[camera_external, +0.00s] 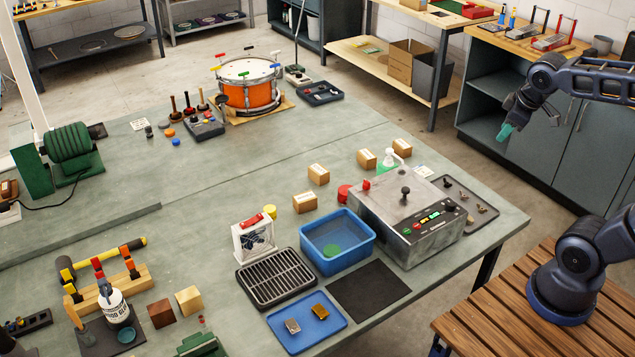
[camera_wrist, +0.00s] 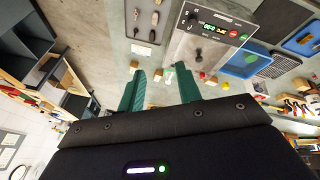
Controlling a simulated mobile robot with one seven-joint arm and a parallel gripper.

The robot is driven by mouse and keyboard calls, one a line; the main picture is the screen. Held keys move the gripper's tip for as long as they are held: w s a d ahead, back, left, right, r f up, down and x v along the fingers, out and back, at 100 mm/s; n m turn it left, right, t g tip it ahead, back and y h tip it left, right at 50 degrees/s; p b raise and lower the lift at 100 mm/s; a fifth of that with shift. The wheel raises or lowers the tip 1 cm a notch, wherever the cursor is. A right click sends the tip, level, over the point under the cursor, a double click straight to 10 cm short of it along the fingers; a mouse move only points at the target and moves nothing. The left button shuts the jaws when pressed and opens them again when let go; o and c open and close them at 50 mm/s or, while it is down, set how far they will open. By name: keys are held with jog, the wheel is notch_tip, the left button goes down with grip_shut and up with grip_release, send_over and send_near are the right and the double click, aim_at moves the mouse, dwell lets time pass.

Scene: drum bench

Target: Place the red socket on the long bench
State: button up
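A short red round piece (camera_external: 345,192) sits on the grey-green long bench (camera_external: 240,180), at the left of the metal control box; it may be the red socket, but it is too small to be sure. A small red thing also shows in the wrist view (camera_wrist: 212,81), beyond the right finger. My gripper (camera_external: 508,131) is raised at the right of the external view, off the bench's right end and well away from the red piece. In the wrist view its two green fingers (camera_wrist: 160,93) are apart with nothing held between them.
The metal control box (camera_external: 400,222), blue bin (camera_external: 337,262), black rack (camera_external: 277,278) and small cardboard boxes (camera_external: 318,174) crowd the bench's right end. An orange drum (camera_external: 248,92) stands farther back. Grey cabinets (camera_external: 545,140) stand behind my gripper. The bench's middle has bare room.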

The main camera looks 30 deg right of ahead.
jog(key=s+d+f+m, duration=0.3)
jog(key=s+m, duration=0.2)
jog(key=s, duration=0.2)
jog(key=shift+d+y, duration=0.3)
